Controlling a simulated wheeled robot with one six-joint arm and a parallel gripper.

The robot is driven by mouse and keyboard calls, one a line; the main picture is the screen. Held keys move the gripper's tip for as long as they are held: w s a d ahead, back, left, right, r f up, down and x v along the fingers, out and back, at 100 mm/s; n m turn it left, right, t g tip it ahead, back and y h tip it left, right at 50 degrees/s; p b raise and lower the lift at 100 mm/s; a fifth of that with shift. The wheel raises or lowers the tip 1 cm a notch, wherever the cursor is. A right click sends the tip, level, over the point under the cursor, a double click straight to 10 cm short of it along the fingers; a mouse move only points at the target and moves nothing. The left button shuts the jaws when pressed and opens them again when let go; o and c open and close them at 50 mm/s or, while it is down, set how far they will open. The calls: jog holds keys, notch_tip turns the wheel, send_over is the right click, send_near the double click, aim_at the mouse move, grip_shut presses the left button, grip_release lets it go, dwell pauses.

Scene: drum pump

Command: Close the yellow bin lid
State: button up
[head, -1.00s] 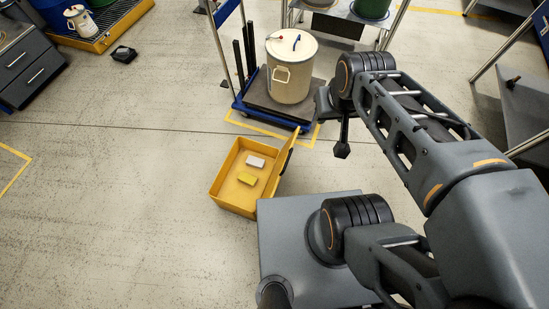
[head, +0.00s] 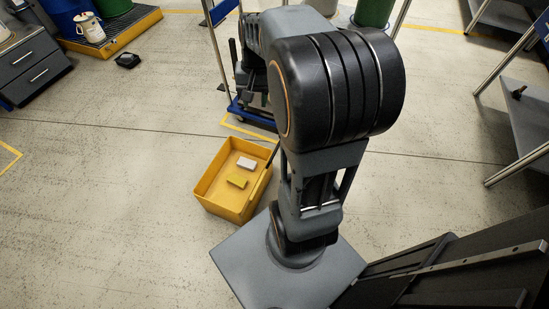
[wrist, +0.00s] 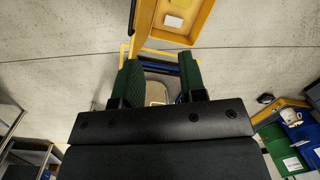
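The yellow bin (head: 205,190) stands on the floor left of my arm in the head view. Its lid (head: 262,186) stands up, open, along the bin's right side and is seen nearly edge-on. A yellow block (head: 237,181) and a pale block (head: 246,163) lie inside the bin. In the wrist view the bin (wrist: 187,36) is at the top edge, partly cut off, with the lid (wrist: 143,28) to its left. My gripper (wrist: 158,78) is open, its two green fingers apart with nothing held between them. In the head view my arm largely hides it.
A blue trolley (head: 240,112) stands behind the bin, largely hidden by my arm. A grey cabinet (head: 35,68) and a yellow spill pallet (head: 125,37) are at the back left. A metal shelf (head: 515,130) stands at the right. The floor left of the bin is clear.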

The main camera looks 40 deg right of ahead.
aim_at(277, 147)
jog(key=d+f+m+g+y+b, duration=0.1)
jog(key=d+f+m+y+b, duration=0.2)
jog(key=d+f+m+b, duration=0.7)
jog(key=f+n, duration=0.1)
jog(key=f, duration=0.4)
jog(key=a+f+n+b, duration=0.1)
jog(key=f+n, duration=0.1)
jog(key=f, duration=0.4)
jog(key=a+f+n+b, duration=0.1)
jog(key=f, duration=0.4)
jog(key=shift+s+f+n, duration=0.25)
jog(key=shift+n, duration=0.15)
jog(key=shift+s+a+f, duration=0.1)
jog(key=shift+a+f, duration=0.1)
jog(key=shift+f, duration=0.35)
jog(key=shift+c, duration=0.4)
grip_shut()
